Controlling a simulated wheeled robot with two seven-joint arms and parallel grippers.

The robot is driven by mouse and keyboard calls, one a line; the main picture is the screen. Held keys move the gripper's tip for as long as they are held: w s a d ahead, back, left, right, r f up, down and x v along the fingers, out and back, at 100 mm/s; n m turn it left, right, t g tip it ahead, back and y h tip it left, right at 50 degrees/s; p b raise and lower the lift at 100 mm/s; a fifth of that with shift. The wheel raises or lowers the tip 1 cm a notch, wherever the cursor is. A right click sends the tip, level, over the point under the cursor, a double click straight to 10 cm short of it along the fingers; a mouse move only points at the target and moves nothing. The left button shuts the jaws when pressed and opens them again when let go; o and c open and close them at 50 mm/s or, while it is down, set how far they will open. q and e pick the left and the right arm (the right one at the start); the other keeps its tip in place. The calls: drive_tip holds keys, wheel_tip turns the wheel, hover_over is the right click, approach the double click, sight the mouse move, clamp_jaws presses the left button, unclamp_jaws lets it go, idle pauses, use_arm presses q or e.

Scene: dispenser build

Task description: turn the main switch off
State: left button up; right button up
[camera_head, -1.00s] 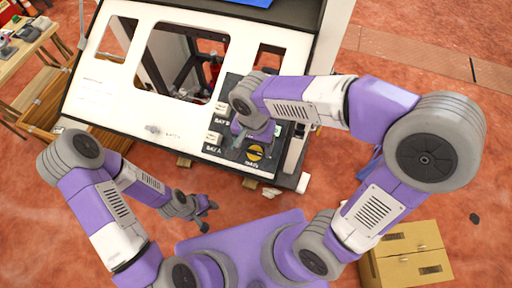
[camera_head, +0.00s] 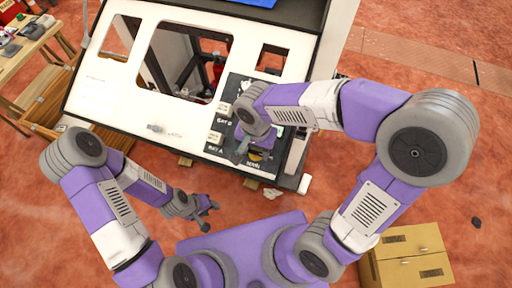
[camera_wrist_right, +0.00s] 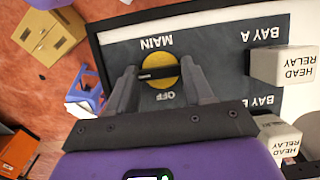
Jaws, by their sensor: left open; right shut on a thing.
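The main switch (camera_wrist_right: 160,82) is a round yellow knob with a black bar handle on a dark panel (camera_wrist_right: 215,50). "MAIN" is printed at one side of it and "OFF" at the other. In the right wrist view the bar lies crosswise, not pointing at "OFF". My right gripper (camera_wrist_right: 160,76) is shut on the bar, one finger at each end. In the head view my right gripper (camera_head: 240,150) covers most of the switch. My left gripper (camera_head: 207,204) is open and empty, in front of the machine and apart from it.
White head relay blocks (camera_wrist_right: 283,66) stand on the panel beside the switch, labelled by bay. The white machine housing (camera_head: 110,100) with window openings surrounds the panel. A cardboard box (camera_head: 408,256) stands on the red floor at the lower right. A cluttered wooden table (camera_head: 22,45) is at upper left.

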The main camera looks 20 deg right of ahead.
drive_tip(key=shift+n, duration=0.3)
drive_tip(key=n+h, duration=0.1)
drive_tip(key=n, duration=0.2)
drive_tip(key=shift+w+a+g+p, duration=0.1)
drive_tip(key=shift+a+g+p, duration=0.05)
drive_tip(key=shift+g+p, duration=0.15)
drive_tip(key=n+h, duration=0.2)
drive_tip(key=n, duration=0.2)
drive_tip(key=shift+a+n, duration=0.15)
drive_tip(key=shift+n, duration=0.25)
drive_tip(key=n+h, duration=0.1)
drive_tip(key=n, duration=0.3)
drive_tip(key=shift+a+h, duration=0.15)
drive_tip(key=shift+h, duration=0.25)
drive_tip(key=shift+f+n+t+h, duration=0.1)
drive_tip(key=shift+n+t+h, duration=0.3)
drive_tip(key=shift+n, duration=0.75)
drive_tip(key=shift+n+t+h, duration=0.3)
drive_tip(key=shift+n+t, duration=0.1)
drive_tip(key=shift+n, duration=0.75)
drive_tip(key=o, duration=1)
drive_tip(key=shift+s, duration=0.2)
drive_tip(key=shift+o, duration=0.2)
